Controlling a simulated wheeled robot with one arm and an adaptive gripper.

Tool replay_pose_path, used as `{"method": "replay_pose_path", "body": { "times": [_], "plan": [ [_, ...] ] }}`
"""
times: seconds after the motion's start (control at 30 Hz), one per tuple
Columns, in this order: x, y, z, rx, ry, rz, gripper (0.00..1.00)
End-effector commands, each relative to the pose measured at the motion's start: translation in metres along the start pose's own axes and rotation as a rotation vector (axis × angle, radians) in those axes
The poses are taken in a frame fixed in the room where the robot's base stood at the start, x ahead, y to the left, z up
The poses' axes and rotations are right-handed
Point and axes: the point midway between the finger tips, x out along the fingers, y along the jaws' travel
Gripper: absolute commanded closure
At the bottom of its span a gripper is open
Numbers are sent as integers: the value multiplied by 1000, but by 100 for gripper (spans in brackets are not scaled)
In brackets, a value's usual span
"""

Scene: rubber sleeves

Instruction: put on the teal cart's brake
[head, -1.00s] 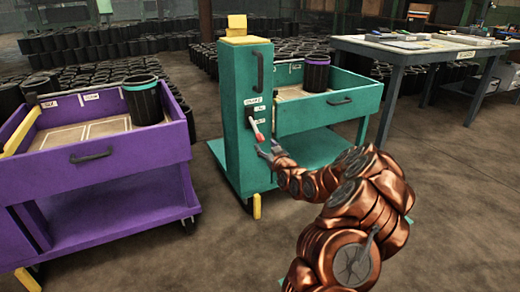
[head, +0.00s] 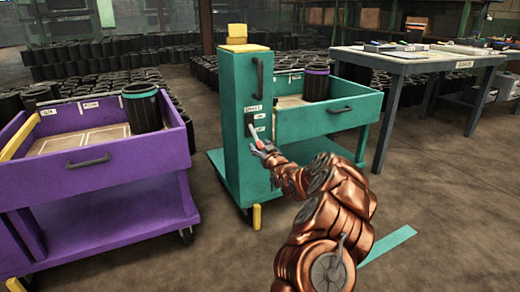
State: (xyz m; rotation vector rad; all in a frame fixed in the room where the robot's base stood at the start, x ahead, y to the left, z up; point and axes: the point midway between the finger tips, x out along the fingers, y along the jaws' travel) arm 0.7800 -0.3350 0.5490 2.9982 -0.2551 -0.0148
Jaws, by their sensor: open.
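The teal cart (head: 300,131) stands in the middle of the head view, with a tall teal column (head: 237,160) at its left end. A brake lever (head: 252,128) with a red part sits on the column's front face, beside small white labels. My gripper (head: 259,146) is at the lever's lower end, close in front of the column. It is open; whether it touches the lever I cannot tell. My copper-coloured arm reaches in from the lower right and hides part of the cart's lower deck.
A purple cart (head: 120,172) holding a black sleeve with a teal rim (head: 144,110) stands at left. A black sleeve with a purple rim (head: 315,84) is in the teal cart's tray. A grey table (head: 420,62) stands at right. Open floor (head: 440,200) lies at lower right.

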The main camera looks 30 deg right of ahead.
Motion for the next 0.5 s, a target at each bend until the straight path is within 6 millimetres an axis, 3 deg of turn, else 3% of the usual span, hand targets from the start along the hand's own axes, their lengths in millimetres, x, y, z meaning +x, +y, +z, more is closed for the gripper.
{"method": "replay_pose_path", "body": {
  "times": [0.4,0.5],
  "plan": [
    [5,-2,0,1,-2,-2,44],
    [5,-1,0,1,-2,-2,53]
  ]
}}
